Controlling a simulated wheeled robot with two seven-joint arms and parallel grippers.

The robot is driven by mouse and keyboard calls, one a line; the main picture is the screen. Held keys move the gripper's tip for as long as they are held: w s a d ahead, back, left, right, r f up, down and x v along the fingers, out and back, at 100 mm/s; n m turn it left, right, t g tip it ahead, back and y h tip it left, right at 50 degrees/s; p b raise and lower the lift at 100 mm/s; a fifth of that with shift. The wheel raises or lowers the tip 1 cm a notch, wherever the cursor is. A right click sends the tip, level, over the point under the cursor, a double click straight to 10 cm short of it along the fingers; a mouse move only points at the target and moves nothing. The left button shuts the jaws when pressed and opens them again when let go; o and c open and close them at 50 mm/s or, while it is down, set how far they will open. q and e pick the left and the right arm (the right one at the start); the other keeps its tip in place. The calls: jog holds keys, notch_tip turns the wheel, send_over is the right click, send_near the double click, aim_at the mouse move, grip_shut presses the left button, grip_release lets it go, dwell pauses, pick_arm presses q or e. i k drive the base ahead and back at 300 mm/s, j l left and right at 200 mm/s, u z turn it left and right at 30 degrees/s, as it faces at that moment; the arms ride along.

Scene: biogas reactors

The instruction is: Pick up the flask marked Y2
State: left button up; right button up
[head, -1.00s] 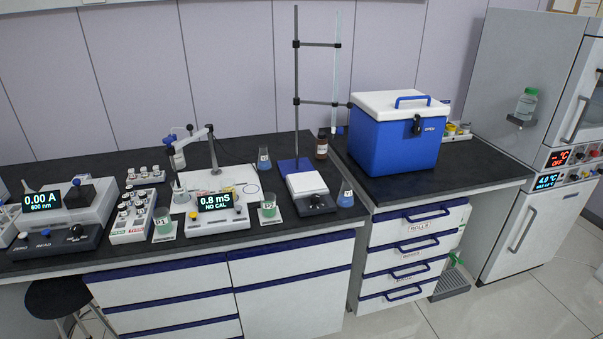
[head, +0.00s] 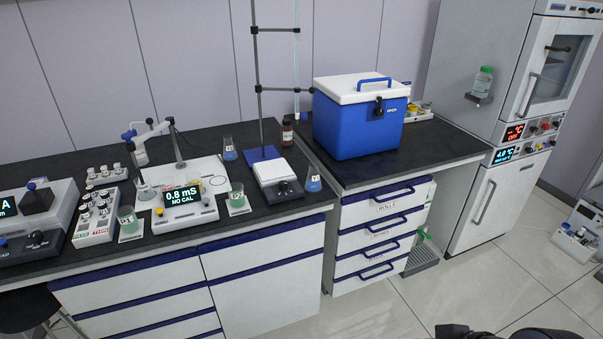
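Two conical flasks with blue liquid stand on the black bench in the head view. One flask (head: 314,181) is at the right of the hotplate stirrer, near the bench's front right. The other flask (head: 229,151) stands farther back, left of the stand. Both carry small white labels, too small to read surely, so I cannot tell which is Y2. Neither flask is held. No gripper shows; only dark parts, probably mine, enter at the bottom right edge.
A hotplate stirrer (head: 278,177) with a tall stand is between the flasks. A brown bottle (head: 287,133) stands behind. Green beakers (head: 237,201) (head: 128,222) flank the conductivity meter (head: 184,208). A blue cooler (head: 355,125) is on the right bench. The floor (head: 375,315) in front is clear.

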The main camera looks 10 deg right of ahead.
aim_at(229, 152)
jog(key=u, duration=0.6)
jog(key=i+l+u, duration=0.1)
jog(key=i+u, duration=0.3)
jog(key=i+l+u, duration=0.4)
jog(key=i+l, duration=0.15)
jog(key=i, duration=0.15)
jog(key=i+l, duration=0.2)
jog(key=i, duration=0.15)
jog(key=u, duration=0.05)
